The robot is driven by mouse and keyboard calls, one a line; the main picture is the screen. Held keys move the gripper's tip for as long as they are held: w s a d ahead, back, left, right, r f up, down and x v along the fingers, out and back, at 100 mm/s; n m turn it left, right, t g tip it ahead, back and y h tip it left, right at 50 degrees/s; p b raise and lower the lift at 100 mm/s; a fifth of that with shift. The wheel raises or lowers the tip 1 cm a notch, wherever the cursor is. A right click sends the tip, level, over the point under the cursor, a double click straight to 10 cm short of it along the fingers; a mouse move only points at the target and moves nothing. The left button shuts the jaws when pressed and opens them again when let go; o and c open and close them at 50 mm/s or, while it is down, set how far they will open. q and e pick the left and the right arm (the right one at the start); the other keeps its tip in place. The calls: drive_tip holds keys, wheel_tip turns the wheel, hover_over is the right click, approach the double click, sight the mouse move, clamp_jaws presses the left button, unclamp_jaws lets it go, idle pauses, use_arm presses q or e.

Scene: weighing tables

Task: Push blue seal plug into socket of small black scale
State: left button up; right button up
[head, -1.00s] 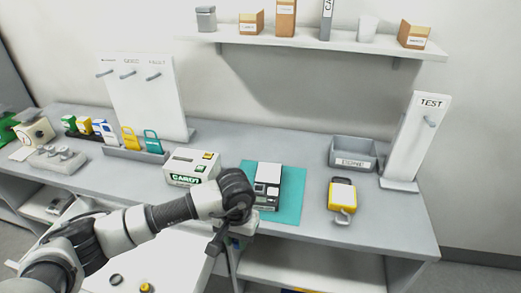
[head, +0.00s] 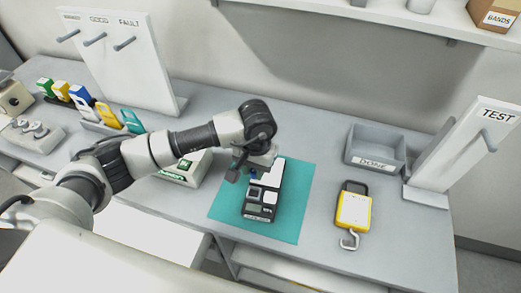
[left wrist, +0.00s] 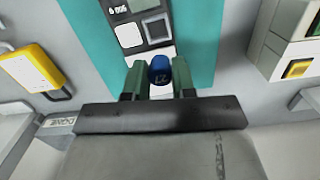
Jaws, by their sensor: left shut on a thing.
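The small black scale (head: 259,212) with a white top plate (head: 272,178) lies on a teal mat (head: 300,190); its display end also shows in the left wrist view (left wrist: 130,34). My left gripper (head: 252,176) is over the far left part of the scale. In the left wrist view my left gripper (left wrist: 159,80) is shut on the blue seal plug (left wrist: 160,68), whose rounded blue end with a pale mark shows between the fingers. The plug is a small blue spot in the head view (head: 253,175). I cannot tell whether it touches the scale. The socket is hidden. My right gripper is not in view.
A yellow hanging scale with a hook (head: 353,210) lies right of the mat. A grey bin (head: 377,162) and the TEST stand (head: 470,150) are further right. A pale boxy scale (head: 187,170) sits left of the mat, partly behind my arm.

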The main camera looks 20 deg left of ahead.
sight(253, 195)
use_arm(q)
drive_tip(key=f+b, duration=0.1)
drive_tip(key=f, duration=0.1)
drive_tip(key=s+f+b, duration=0.1)
drive_tip(key=shift+f, duration=0.4)
drive_tip(key=shift+s+f, duration=0.15)
drive_tip(key=shift+f, duration=0.6)
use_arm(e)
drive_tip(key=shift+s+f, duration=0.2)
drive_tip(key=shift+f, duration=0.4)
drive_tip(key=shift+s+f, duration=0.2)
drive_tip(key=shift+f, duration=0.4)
use_arm(q)
drive_tip(key=shift+b, duration=1.15)
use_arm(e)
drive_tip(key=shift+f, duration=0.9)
use_arm(q)
drive_tip(key=shift+f, duration=0.15)
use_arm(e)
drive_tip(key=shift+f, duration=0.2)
